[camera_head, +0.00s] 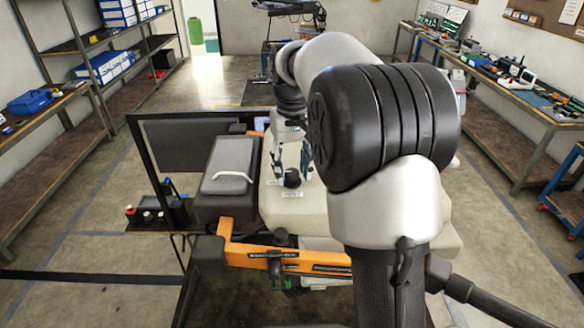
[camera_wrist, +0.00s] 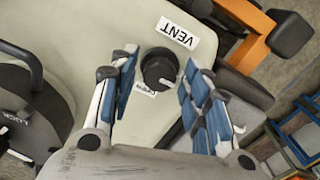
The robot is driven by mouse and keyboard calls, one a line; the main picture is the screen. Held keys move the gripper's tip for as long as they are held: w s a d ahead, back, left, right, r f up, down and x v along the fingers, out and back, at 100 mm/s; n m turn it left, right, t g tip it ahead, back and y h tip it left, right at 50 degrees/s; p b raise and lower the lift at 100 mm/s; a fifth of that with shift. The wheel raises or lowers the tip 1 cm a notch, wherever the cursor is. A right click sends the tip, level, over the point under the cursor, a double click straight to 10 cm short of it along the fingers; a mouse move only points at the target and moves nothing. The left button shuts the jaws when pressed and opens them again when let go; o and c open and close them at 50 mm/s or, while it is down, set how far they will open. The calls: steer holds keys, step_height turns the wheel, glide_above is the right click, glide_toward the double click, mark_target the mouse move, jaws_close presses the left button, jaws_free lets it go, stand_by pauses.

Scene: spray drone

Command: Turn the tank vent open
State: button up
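The tank vent is a round black knob (camera_wrist: 158,68) on top of the cream tank (camera_wrist: 90,40). A white label (camera_wrist: 178,33) reading VENT lies beside it in the wrist view, and smaller labels by the knob are partly hidden. In the head view the knob (camera_head: 292,180) shows low between the fingertips. My gripper (camera_wrist: 160,62) is open, its blue-padded fingers on either side of the knob with gaps visible. The gripper also shows in the head view (camera_head: 291,162), pointing down at the tank.
A grey battery-like box (camera_head: 228,165) with a handle sits left of the tank. An orange frame arm (camera_head: 260,255) runs in front. A black lid marked LOCK (camera_wrist: 20,110) lies at the left in the wrist view. Shelves (camera_head: 90,60) and a workbench (camera_head: 500,85) stand farther off.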

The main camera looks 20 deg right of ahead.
steer(key=c, duration=0.8)
steer(key=shift+c, duration=0.2)
steer(key=shift+r+m+p, duration=0.1)
steer(key=shift+m+p, duration=0.2)
steer(key=shift+m, duration=0.1)
steer(key=m+p, duration=0.1)
steer(key=m, duration=0.2)
steer(key=m+p, duration=0.2)
steer(key=m, duration=0.2)
steer(key=m+p, duration=0.1)
steer(key=m, duration=0.4)
steer(key=shift+w, duration=0.1)
steer(key=m+p, duration=0.1)
steer(key=m, duration=0.3)
steer(key=shift+m, duration=0.3)
